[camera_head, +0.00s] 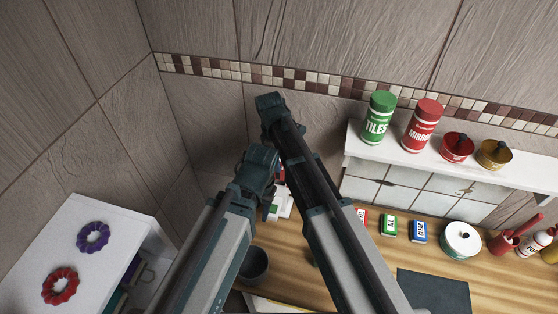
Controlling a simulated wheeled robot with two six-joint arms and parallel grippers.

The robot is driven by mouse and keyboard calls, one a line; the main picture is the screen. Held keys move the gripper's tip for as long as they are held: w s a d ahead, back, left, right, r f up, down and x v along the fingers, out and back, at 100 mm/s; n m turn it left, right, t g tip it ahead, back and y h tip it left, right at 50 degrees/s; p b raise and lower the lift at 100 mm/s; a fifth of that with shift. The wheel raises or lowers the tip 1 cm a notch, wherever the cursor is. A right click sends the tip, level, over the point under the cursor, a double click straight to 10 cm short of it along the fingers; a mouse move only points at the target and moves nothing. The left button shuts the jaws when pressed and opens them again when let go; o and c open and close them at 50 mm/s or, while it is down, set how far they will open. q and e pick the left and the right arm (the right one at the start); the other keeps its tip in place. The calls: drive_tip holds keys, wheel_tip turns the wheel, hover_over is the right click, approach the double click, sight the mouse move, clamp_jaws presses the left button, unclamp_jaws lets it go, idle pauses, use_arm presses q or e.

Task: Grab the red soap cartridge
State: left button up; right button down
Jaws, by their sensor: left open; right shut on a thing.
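A small red box (361,216), which may be the red soap cartridge, stands on the wooden counter beside a green box (389,227) and a blue box (420,232). It is partly hidden by my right arm. My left gripper (269,205) is open, low and close beside my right arm, with its fingertips mostly hidden. My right arm reaches higher, and its fingers are hidden behind the arm links, so what it holds does not show. A white object (283,205) with green and red marks shows behind the arms; I cannot tell what it is.
A white shelf (510,172) holds a green canister (377,118), a red canister (423,126) and two lidded pots. On the counter are a white pot (462,240), a dark mat (434,290) and a dark cup (254,265). A white cabinet (100,215) at left bears purple and red rings.

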wheel_tip(320, 180, up, 11)
drive_tip(key=p, duration=0.9)
drive_tip(key=shift+p, duration=0.4)
drive_tip(key=shift+f, duration=0.15)
